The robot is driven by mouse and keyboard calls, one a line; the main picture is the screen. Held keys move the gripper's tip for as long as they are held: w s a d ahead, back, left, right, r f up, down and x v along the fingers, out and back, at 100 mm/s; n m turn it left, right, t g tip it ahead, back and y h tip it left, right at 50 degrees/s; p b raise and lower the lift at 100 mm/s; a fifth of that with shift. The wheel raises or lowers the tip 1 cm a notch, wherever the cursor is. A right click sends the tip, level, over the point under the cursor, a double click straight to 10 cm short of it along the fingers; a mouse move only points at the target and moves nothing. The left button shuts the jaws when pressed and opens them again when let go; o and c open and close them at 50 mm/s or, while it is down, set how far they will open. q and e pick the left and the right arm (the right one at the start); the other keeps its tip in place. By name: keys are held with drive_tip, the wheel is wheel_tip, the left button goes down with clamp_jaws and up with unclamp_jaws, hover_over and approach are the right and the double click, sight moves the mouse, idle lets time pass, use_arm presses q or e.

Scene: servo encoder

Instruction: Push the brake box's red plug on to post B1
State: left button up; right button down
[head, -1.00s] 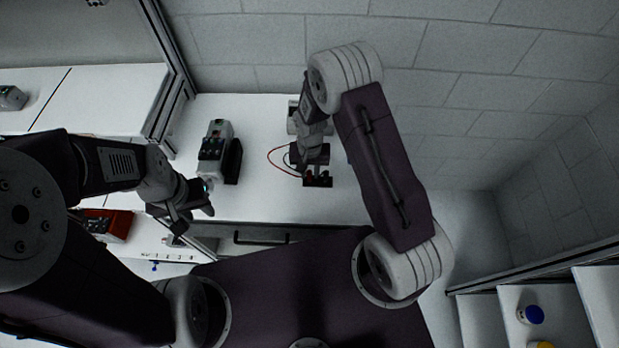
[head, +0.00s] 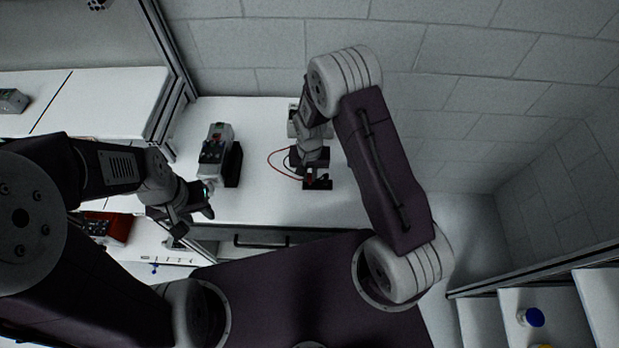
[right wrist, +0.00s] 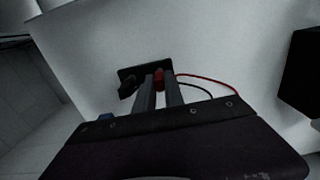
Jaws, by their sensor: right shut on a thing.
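In the right wrist view my right gripper (right wrist: 159,88) is shut on the red plug (right wrist: 160,75), with a red wire (right wrist: 205,78) running off to the right. The plug is at a small dark block (right wrist: 128,72); I cannot tell whether it is seated on a post. A black post or plug (right wrist: 127,88) stands beside it. In the head view the dark block (head: 318,184) lies below the right gripper, and the red wire (head: 271,157) loops out to its left. The B1 label is not readable. My left gripper (head: 196,222) is open and empty, in front of the bench.
A grey and black device (head: 216,150) stands on the white bench (head: 255,205), left of the wire. A red box (head: 118,228) sits lower left, near my left arm. Shelves with a blue-capped item (head: 531,317) are at lower right. The bench between device and wire is clear.

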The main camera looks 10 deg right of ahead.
drive_tip(key=shift+r+p, duration=2.05)
drive_tip(key=shift+r, duration=0.55)
drive_tip(key=shift+f, duration=0.1)
